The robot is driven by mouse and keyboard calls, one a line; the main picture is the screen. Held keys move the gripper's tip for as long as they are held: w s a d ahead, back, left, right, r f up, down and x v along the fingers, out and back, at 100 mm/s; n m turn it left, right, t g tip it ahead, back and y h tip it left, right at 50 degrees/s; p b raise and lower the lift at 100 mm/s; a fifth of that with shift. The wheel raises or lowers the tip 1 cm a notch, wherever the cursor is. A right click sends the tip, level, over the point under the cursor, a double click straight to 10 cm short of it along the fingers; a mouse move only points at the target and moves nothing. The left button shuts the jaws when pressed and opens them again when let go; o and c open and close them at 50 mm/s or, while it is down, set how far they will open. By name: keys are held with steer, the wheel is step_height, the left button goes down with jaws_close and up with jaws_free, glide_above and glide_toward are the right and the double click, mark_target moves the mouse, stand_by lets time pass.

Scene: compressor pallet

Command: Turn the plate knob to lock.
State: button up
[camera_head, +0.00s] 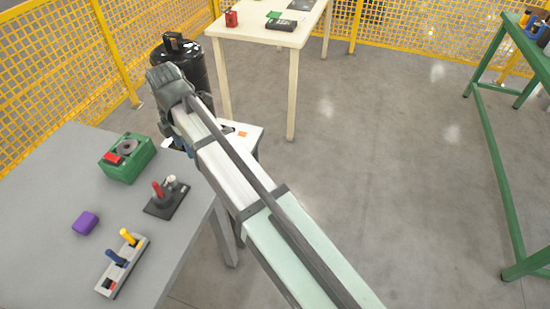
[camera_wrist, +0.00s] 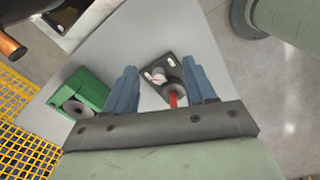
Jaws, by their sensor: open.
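A small black plate (camera_head: 165,207) lies on the grey table. It carries an upright red handle (camera_head: 157,189) and a small pale round knob (camera_head: 171,181); I cannot tell which is the plate knob. In the wrist view the plate (camera_wrist: 151,89), the pale knob (camera_wrist: 158,76) and the red handle (camera_wrist: 174,99) appear between the blue fingers of my gripper (camera_wrist: 160,65). The fingers are open and hold nothing, and appear apart from the parts. In the head view my arm mostly hides the gripper.
A green box (camera_head: 136,166) with a red part stands beside the plate; it also shows in the wrist view (camera_wrist: 92,88). A purple block (camera_head: 85,223) and a grey rack (camera_head: 109,283) with colored pegs are nearer. A black tank (camera_head: 195,60) stands beyond, before yellow fencing.

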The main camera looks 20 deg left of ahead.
mark_target(171, 179)
steer(key=w+d+f+m, duration=0.5)
steer(key=w+d+f, duration=0.2)
steer(key=d, duration=0.3)
steer(key=w+d+f+m, duration=0.6)
steer(key=w+d+f, duration=0.1)
steer(key=d, duration=0.4)
steer(key=shift+w+m, duration=0.2)
steer(key=shift+m, duration=0.1)
steer(key=shift+f, duration=0.1)
